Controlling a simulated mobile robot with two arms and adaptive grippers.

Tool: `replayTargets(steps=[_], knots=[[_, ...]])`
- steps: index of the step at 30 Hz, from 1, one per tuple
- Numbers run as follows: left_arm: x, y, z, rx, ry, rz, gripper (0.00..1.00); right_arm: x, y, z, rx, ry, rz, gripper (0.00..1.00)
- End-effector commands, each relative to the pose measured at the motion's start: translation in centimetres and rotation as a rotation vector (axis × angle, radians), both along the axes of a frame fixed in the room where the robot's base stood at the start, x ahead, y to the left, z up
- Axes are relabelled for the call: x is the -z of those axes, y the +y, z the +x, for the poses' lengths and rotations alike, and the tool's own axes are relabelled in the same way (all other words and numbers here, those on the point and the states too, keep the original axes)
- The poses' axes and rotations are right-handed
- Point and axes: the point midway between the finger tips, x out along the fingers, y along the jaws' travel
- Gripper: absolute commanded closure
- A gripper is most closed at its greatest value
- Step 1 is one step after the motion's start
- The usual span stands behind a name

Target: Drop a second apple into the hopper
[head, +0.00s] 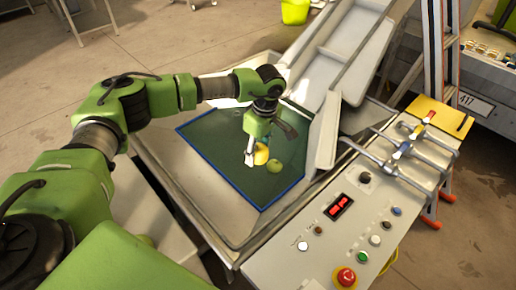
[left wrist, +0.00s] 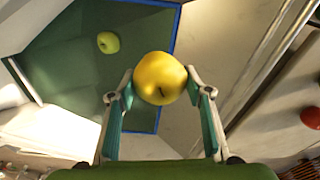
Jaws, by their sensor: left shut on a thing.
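My left gripper (head: 254,152) is over the green mat in the head view. It is shut on a yellow apple (left wrist: 160,78), which sits between both fingertips in the left wrist view. The yellow apple (head: 261,155) also shows in the head view, partly hidden by the fingers. A green apple (head: 274,166) lies on the mat (head: 215,150) just right of it. The green apple (left wrist: 108,42) is apart from the gripper in the left wrist view. The pale metal hopper (head: 322,140) has sloping walls around the blue-edged mat. My right gripper is not in view.
A metal chute (head: 335,60) rises behind the hopper. A control panel (head: 325,240) with buttons and a red emergency knob (head: 346,277) stands at front right. Clamps (head: 400,150) and a ladder (head: 436,60) are at right.

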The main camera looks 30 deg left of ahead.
Motion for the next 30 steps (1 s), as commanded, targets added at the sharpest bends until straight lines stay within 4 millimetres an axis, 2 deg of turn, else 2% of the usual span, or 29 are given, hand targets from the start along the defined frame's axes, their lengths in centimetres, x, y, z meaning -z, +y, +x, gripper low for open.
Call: replayTargets(steps=[1,6,16,17,19,30], knots=[[1.1,0.0,0.0,0.001,0.000,0.000,0.79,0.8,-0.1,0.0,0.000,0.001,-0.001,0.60],[2.8,0.0,0.0,0.001,0.001,0.000,0.79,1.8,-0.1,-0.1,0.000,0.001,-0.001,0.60],[3.1,0.0,0.0,0.001,0.000,0.000,0.79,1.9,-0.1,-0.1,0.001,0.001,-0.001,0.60],[3.1,0.0,0.0,0.001,0.000,0.000,0.52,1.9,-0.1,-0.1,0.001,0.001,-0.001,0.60],[3.1,0.0,0.0,0.001,0.000,0.000,0.35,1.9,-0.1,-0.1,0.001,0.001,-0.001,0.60],[2.9,0.0,0.0,0.001,0.000,0.000,0.35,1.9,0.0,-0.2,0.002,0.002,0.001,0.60]])
